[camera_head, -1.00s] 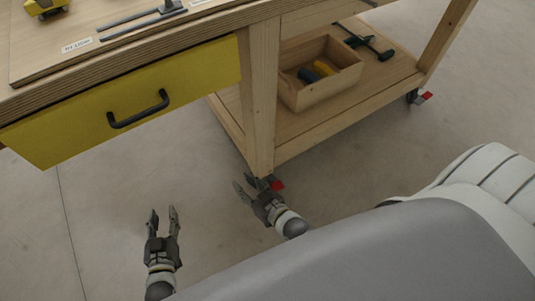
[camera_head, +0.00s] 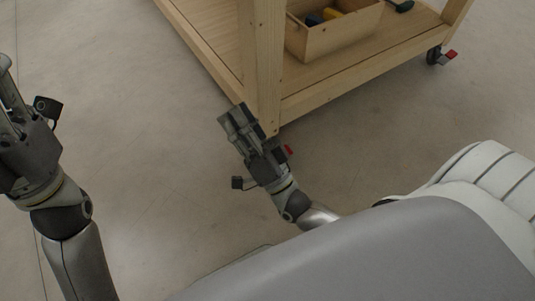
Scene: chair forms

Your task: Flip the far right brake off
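The workbench's far right caster (camera_head: 433,57) stands on the floor under the far right leg. Its red brake pedal (camera_head: 449,56) sticks out to the right; its exact tilt is too small to judge. A nearer red brake pedal (camera_head: 288,149) shows at the foot of the near leg, partly hidden behind my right gripper. My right gripper (camera_head: 239,119) is in front of that near leg, well left of the far right brake. Its fingers look close together, but the gap is unclear. My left gripper (camera_head: 8,95) is at the left edge, partly cut off, far from both brakes.
The bench's lower shelf (camera_head: 345,80) holds a wooden box (camera_head: 335,38) with dark and yellow items. A dark green tool (camera_head: 400,5) lies at the back of the shelf. The near wooden leg (camera_head: 262,60) stands beside my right gripper. The floor right of the shelf is clear.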

